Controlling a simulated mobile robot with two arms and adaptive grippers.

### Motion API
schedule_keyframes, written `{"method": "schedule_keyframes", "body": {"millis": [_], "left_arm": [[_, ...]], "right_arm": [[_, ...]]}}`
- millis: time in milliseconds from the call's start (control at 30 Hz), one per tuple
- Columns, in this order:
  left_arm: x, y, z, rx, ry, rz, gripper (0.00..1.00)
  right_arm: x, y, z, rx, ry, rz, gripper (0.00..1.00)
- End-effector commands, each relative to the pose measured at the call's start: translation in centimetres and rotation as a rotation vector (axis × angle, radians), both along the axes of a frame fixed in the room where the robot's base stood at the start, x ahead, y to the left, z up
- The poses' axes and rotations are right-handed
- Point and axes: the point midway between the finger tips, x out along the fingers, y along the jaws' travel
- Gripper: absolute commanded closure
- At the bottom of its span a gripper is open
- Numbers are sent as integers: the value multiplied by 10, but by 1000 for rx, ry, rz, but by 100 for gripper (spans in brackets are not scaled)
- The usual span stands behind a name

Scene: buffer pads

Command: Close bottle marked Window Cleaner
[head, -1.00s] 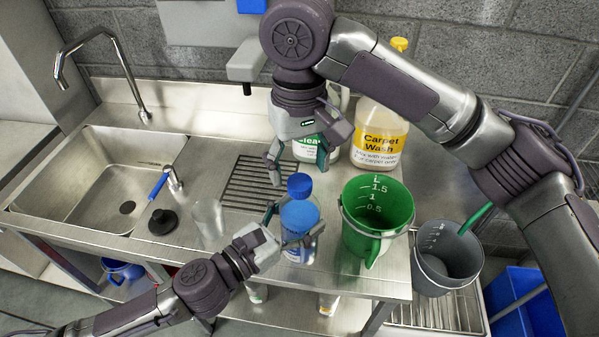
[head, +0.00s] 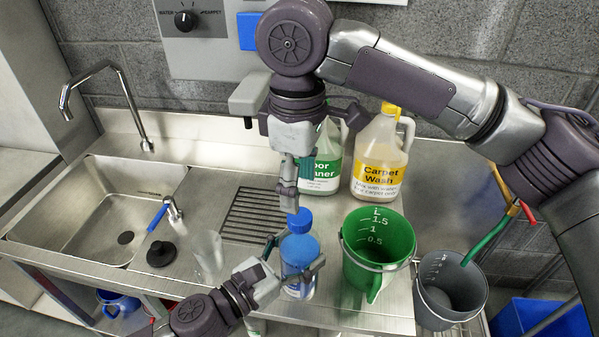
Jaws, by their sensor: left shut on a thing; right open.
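A clear bottle of blue liquid (head: 300,252) stands near the front edge of the steel counter. Its label cannot be read. A blue cap (head: 300,223) is at its top; I cannot tell how firmly it sits. My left gripper (head: 294,268) comes in from the lower left and is shut on the bottle's body, one finger on each side. My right gripper (head: 290,203) points down just above the cap, open, with its fingers seen nearly edge-on. I cannot tell whether they touch the cap.
A green bucket (head: 359,262) stands close right of the bottle, and a grey bucket (head: 429,318) farther right. Carpet Wash (head: 377,180) and a green-labelled jug (head: 324,180) stand behind.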

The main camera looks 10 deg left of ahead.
Motion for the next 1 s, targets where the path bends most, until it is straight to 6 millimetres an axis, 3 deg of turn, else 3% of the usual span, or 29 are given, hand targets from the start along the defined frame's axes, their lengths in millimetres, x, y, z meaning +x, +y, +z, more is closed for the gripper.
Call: {"method": "schedule_keyframes", "body": {"millis": [100,333,800,1000], "left_arm": [[0,0,2,-2,-4,-1,100],[0,0,2,-2,-4,-1,100],[0,0,2,-2,-4,-1,100],[0,0,2,-2,-4,-1,100]], "right_arm": [[1,-1,7,-1,-2,232,35],[1,-1,14,2,3,514,35],[1,-1,14,4,5,574,35],[1,-2,-5,2,7,572,35]]}}
